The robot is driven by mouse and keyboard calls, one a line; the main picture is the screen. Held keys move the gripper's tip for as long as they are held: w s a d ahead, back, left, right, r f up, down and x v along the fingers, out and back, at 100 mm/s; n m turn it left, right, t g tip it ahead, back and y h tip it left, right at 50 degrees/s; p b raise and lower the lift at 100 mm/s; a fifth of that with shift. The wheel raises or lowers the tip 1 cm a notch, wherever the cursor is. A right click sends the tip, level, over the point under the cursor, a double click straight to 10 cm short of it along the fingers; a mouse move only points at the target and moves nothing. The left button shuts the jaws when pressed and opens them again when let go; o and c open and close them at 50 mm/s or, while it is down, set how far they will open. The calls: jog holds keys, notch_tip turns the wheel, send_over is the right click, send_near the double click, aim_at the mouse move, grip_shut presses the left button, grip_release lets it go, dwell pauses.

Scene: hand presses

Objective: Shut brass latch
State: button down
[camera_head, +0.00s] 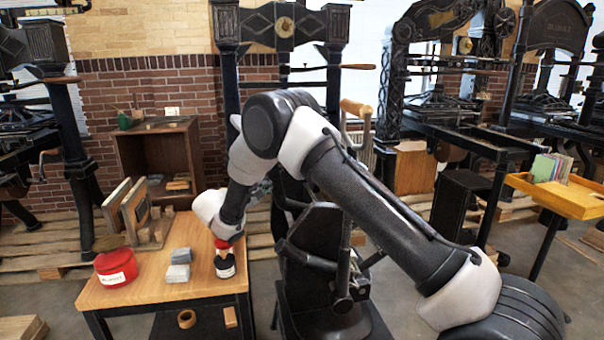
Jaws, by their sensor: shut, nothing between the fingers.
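I cannot make out a brass latch anywhere in the head view. A round brass-coloured piece (284,27) sits at the centre of the black press's top beam, but I cannot tell that it is a latch. My arm reaches from the bottom right up to its elbow and then down to the wrist above the wooden table. My gripper's fingers cannot be made out; the wrist and forearm seem to cover them. A black hand press (322,230) stands behind my arm, and much of it is hidden.
The wooden table (140,291) holds a red tin (116,268), grey blocks (179,265), framed boards (135,208) and a dark labelled jar (225,266) just below my wrist. A wooden cabinet (157,150) stands behind. A yellow tray (565,194) is at the right.

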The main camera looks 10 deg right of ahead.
jog(key=s+d+x, duration=0.2)
jog(key=x, duration=1)
jog(key=shift+w+d, duration=0.2)
jog(key=shift+d, duration=0.05)
